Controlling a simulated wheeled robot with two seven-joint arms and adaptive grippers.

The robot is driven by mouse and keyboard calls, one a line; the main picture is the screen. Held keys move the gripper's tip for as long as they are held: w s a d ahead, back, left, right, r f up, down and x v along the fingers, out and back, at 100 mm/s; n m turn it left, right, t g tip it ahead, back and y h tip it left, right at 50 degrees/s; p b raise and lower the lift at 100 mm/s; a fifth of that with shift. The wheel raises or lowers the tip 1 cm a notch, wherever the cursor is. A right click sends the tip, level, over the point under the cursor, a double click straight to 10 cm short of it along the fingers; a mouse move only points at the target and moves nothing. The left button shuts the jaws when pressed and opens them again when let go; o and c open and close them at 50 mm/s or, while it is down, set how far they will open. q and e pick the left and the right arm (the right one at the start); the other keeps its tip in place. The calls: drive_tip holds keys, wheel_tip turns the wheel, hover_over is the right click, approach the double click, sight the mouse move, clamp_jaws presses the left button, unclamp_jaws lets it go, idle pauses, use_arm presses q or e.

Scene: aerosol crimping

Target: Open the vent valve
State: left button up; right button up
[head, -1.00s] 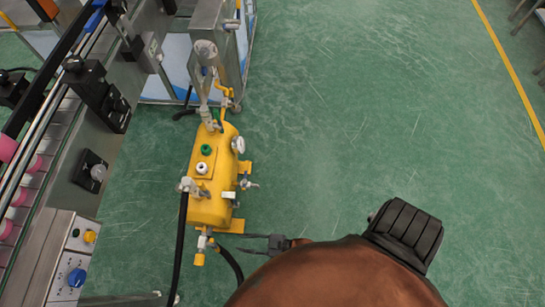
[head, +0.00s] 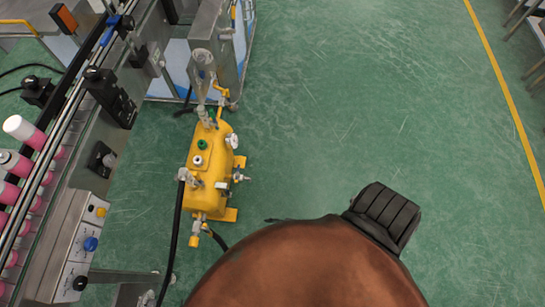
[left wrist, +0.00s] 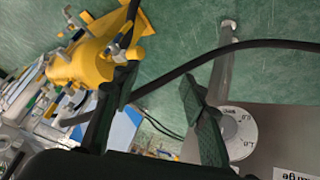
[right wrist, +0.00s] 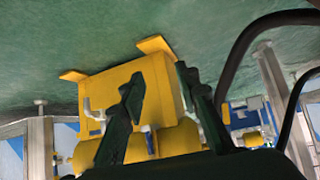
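A yellow tank (head: 211,180) stands on the floor in the head view, with several fittings: a white handwheel (head: 232,141), a green knob (head: 202,144), a white knob (head: 197,160) and a side valve (head: 239,177). I cannot tell which is the vent valve. My left gripper (left wrist: 158,95) is open and empty; the tank (left wrist: 80,66) is at upper left there.
A conveyor with pink bottles (head: 30,133) and a control box (head: 85,240) runs along the left. A black hose (head: 174,240) hangs from the tank. A round dial (left wrist: 238,133) is close to my left gripper. Green floor (head: 370,110) to the right is clear.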

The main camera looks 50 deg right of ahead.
drive_tip(key=shift+s+d, duration=0.25)
drive_tip(key=shift+s, duration=0.05)
drive_tip(key=shift+c, duration=0.2)
